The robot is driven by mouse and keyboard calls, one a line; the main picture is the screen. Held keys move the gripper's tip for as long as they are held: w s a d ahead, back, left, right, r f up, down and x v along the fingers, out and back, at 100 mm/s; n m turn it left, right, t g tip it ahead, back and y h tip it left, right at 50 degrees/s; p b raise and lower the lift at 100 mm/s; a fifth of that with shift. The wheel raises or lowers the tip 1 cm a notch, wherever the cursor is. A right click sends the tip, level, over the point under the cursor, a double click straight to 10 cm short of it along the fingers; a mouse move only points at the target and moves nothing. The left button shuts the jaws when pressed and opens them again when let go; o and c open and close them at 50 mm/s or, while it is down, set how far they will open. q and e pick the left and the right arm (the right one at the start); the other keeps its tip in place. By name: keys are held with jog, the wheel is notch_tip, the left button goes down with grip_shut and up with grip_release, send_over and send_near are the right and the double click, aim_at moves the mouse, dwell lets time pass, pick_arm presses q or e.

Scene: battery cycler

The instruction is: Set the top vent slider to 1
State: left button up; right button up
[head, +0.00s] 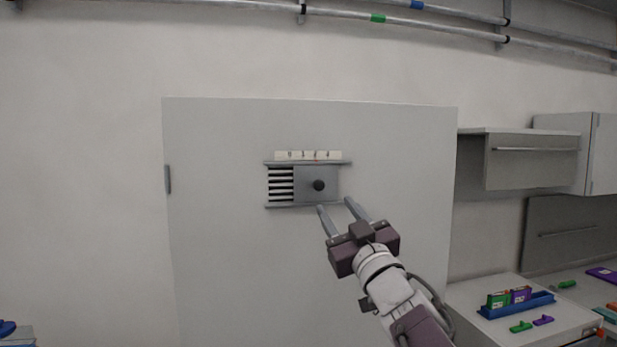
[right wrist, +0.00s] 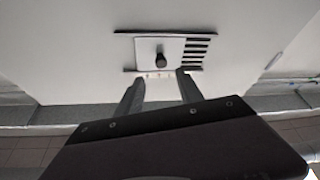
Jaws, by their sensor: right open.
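The vent slider (head: 305,172) is a grey sliding plate with a round dark knob (head: 319,185), set between two rails on a large pale panel. The plate covers the middle and right of the vent; dark slots (head: 280,185) show at its left. A white number strip (head: 308,155) sits above, its digits small; a small red mark lies under about the third digit. My right gripper (head: 335,203) is open and empty, its fingertips just below and right of the knob. In the right wrist view, the knob (right wrist: 161,58) appears just beyond the gap between the fingertips (right wrist: 160,74), apart from them.
The pale panel (head: 225,260) is otherwise bare, with a hinge-like grey piece at its left edge. At the lower right, a blue tray (head: 515,306) with green and purple pieces stands on a counter. Wall cabinets (head: 532,160) hang at right. Pipes run along the top.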

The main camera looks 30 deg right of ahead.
aim_at(321, 190)
jog(key=p+x, duration=0.1)
jog(key=x, duration=0.2)
jog(key=p+x, duration=0.2)
jog(key=x, duration=0.1)
jog(key=p+x, duration=0.1)
jog(key=x, duration=0.2)
jog(key=shift+w+a+f, duration=0.15)
jog(key=shift+w+f, duration=0.1)
jog(key=shift+f, duration=0.05)
jog(key=shift+s+d+r, duration=0.1)
jog(key=shift+s+d, duration=0.2)
jog(key=shift+d, duration=0.05)
jog(key=shift+w+a, duration=0.2)
jog(key=c, duration=0.4)
jog(key=shift+w, duration=0.1)
grip_shut()
